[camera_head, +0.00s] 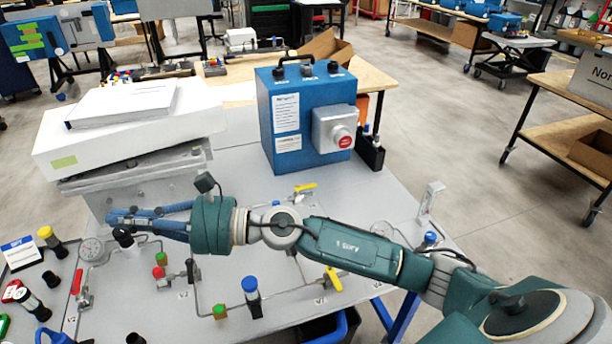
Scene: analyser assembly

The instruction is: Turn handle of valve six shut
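My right gripper (112,217) has blue fingers and reaches left over the panel, close to a round gauge (92,249) and a black knob (123,237). The fingers overlap in this view, so I cannot tell whether they are apart or hold anything. Several valves sit on the grey panel: a yellow handle (333,279) at front right, another yellow handle (304,187) behind my arm, and a red handle (77,282) at left. The small labels are too blurred to tell which is valve six. My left gripper is not in view.
A blue analyser box (305,115) stands at the back of the table. A white box (130,130) stands at back left. A blue-capped fitting (250,287) and thin pipes rise from the panel in front of my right arm. A metal bracket (431,197) stands at right.

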